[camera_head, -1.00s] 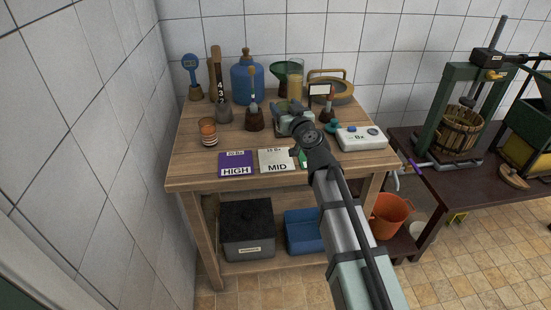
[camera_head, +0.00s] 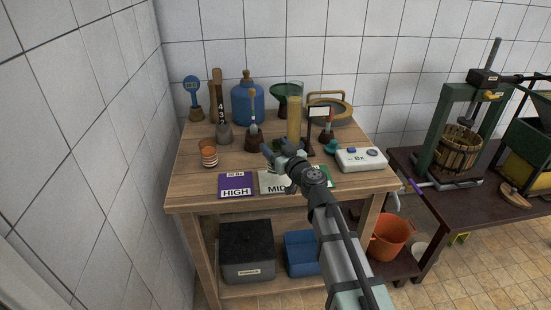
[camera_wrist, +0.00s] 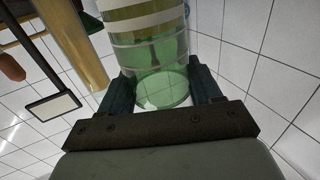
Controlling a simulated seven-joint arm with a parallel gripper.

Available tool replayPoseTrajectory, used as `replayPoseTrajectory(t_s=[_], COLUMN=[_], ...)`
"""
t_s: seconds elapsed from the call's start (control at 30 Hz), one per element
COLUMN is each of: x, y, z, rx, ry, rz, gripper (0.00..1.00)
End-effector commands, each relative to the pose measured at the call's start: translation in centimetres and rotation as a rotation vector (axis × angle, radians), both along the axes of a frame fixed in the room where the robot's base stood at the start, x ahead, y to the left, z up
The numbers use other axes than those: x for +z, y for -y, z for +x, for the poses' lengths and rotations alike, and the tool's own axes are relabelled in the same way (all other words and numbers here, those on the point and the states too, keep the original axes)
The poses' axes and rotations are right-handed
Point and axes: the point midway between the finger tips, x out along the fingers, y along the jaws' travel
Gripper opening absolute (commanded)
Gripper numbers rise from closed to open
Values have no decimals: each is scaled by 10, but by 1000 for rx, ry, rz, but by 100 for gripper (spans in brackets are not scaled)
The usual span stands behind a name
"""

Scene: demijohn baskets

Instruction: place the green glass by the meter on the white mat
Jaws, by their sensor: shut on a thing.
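My gripper (camera_head: 274,150) is above the table, just behind the white mat marked MID (camera_head: 270,187). In the wrist view its two fingers (camera_wrist: 160,92) are shut on the green glass (camera_wrist: 152,58), a clear tumbler with green contents and pale bands. The glass is mostly hidden by the gripper in the head view. My gripper and wrist cover the right part of the white mat. The white meter marked Bx (camera_head: 360,159) sits to the right.
A purple mat marked HIGH (camera_head: 236,185) lies left of the white mat. A green mat (camera_head: 321,176) shows partly behind my arm. A banded orange glass (camera_head: 208,155) stands at left. A tall yellowish cylinder (camera_head: 294,118) and a small sign (camera_head: 319,111) stand behind my gripper.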

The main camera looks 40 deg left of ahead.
Motion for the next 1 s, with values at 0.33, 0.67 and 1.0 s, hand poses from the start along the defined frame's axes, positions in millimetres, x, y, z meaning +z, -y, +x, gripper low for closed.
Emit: replayPoseTrajectory(t_s=[0.33,0.67,1.0], x=[-36,-39,-42], y=[0,0,0], z=[0,0,0], rx=[-1,-1,-1], ry=[-1,-1,0], rz=[-1,0,-1], gripper=[0,0,78])
